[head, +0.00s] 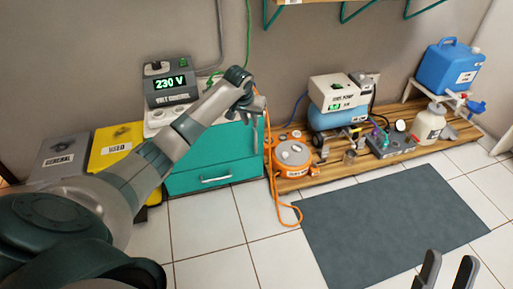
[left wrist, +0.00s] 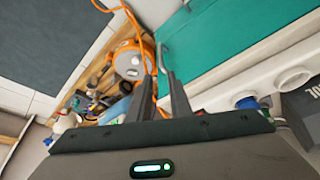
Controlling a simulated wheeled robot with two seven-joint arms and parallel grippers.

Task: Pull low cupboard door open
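The low cupboard (head: 190,155) is teal and stands against the wall, its front closed as far as I see. A silver horizontal handle (head: 215,179) sits low on it. A thin grey upright handle (head: 254,137) shows near its right edge, just below my left gripper (head: 257,112). In the left wrist view the teal front (left wrist: 225,40) fills the upper right, and the upright handle (left wrist: 162,58) lies by the fingertips of my left gripper (left wrist: 160,82). These fingers are apart; I cannot tell whether the handle is between them. My right gripper (head: 447,265) is open and empty at the bottom right.
An orange cable reel (head: 291,157) stands right beside the cupboard, its cable hanging near my left gripper. A volt control box (head: 168,82) sits on top. Yellow (head: 115,148) and grey (head: 62,158) bins stand left. A dark mat (head: 395,225) and tiles lie in front.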

